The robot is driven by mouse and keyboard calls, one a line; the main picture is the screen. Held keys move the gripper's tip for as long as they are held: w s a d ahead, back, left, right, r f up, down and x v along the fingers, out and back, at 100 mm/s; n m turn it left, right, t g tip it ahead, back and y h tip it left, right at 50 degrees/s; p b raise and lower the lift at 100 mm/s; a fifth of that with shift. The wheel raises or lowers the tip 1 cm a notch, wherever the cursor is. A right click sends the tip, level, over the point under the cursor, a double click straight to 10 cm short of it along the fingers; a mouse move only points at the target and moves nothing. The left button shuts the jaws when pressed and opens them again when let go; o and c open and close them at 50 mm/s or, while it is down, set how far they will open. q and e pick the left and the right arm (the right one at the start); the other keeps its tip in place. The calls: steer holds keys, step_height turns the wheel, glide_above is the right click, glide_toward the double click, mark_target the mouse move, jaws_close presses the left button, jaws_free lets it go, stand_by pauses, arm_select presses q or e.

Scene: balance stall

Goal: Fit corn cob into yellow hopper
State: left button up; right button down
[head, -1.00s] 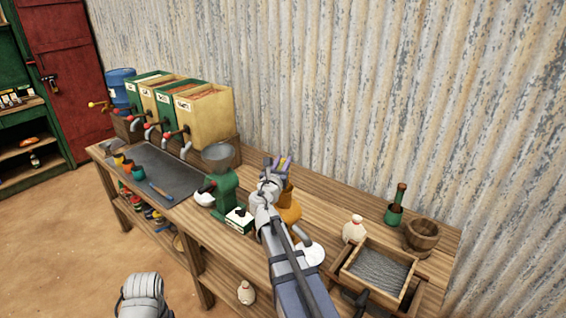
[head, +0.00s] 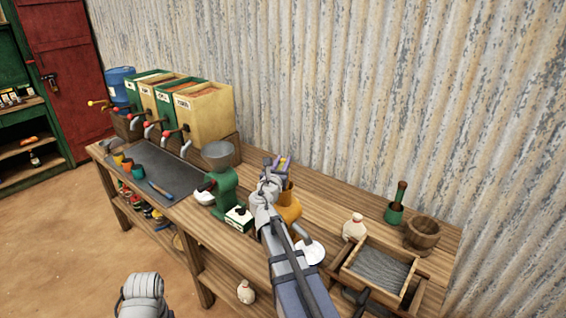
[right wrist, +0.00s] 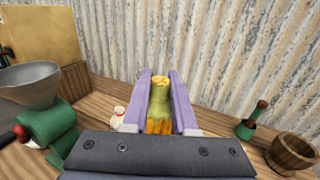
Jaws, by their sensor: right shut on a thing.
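My right gripper (head: 279,164) is above the yellow-orange mill (head: 290,210) on the bench. In the right wrist view its purple fingers (right wrist: 160,86) are shut on the corn cob (right wrist: 159,100), one on each side. The cob shows a pale yellow end, a greenish husk and an orange lower part. In the head view the fingers and wrist hide most of the cob and the mill's yellow hopper. I cannot tell whether the cob touches the hopper. My left gripper is out of view.
A green mill (head: 222,180) with a grey hopper stands just left. Several grain bins (head: 203,112) are behind it. Corrugated wall rises behind.

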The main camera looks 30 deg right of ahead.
steer(key=shift+f+b, duration=2.5)
steer(key=shift+f, duration=0.1)
steer(key=shift+c, duration=0.7)
jaws_free()
steer(key=shift+r, duration=0.1)
steer(key=shift+r+p, duration=3.45)
steer(key=shift+p, duration=0.15)
